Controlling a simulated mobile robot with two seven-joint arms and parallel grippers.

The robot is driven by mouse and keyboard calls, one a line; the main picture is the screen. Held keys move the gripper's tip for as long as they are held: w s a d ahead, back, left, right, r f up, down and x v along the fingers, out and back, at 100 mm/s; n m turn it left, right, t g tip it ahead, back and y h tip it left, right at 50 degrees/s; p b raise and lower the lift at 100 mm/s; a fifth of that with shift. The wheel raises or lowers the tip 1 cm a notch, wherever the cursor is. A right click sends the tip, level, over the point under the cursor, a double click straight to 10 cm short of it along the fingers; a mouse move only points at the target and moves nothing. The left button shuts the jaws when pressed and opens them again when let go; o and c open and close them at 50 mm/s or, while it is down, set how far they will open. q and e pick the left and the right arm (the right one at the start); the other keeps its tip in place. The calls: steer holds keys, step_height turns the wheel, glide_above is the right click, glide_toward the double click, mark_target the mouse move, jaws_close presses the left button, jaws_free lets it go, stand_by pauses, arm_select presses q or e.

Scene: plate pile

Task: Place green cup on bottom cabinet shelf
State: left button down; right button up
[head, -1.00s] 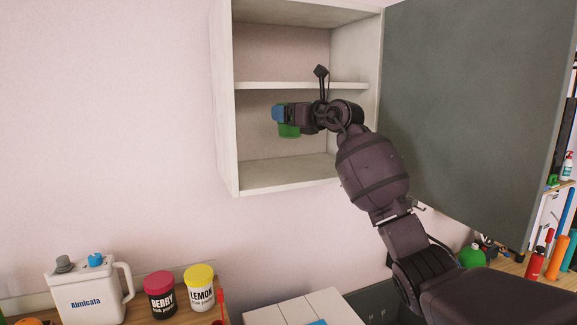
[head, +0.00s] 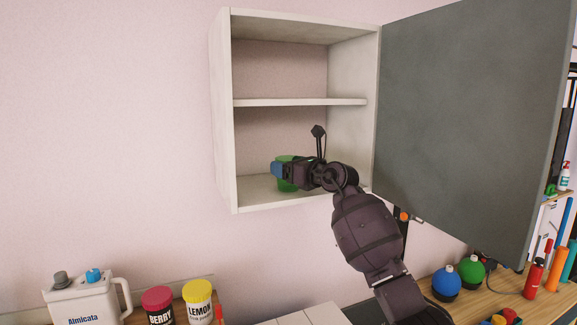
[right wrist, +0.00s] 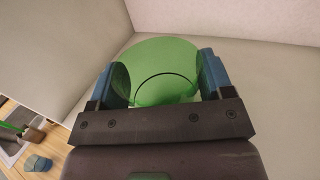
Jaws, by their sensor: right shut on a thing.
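The green cup (head: 288,184) is inside the bottom compartment of the white wall cabinet, at or just above the bottom shelf (head: 262,200). I cannot tell whether its base touches the shelf. My right gripper (head: 280,170) is shut on the cup, reaching in from the right. In the right wrist view the green cup (right wrist: 165,65) sits between the two blue-tipped fingers (right wrist: 160,78), with pale cabinet surfaces around it. The gripper hides part of the cup in the head view. My left gripper is not in view.
The middle shelf (head: 300,102) runs above the gripper. The grey cabinet door (head: 470,130) stands open at the right. Below are a white jug (head: 85,302), a berry jar (head: 158,305), a lemon jar (head: 198,302) and several bottles at the right. Both compartments otherwise look empty.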

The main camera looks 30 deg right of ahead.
steer(key=shift+f, duration=0.15)
steer(key=o, duration=0.9)
steer(key=shift+c, duration=0.2)
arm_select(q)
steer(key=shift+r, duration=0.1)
arm_select(e)
steer(key=shift+o, duration=0.2)
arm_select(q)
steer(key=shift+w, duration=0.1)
arm_select(e)
steer(key=shift+r, duration=0.2)
arm_select(q)
steer(key=b, duration=0.1)
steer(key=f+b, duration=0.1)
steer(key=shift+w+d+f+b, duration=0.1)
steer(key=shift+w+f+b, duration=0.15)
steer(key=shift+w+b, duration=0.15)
arm_select(e)
steer(key=v, duration=1.2)
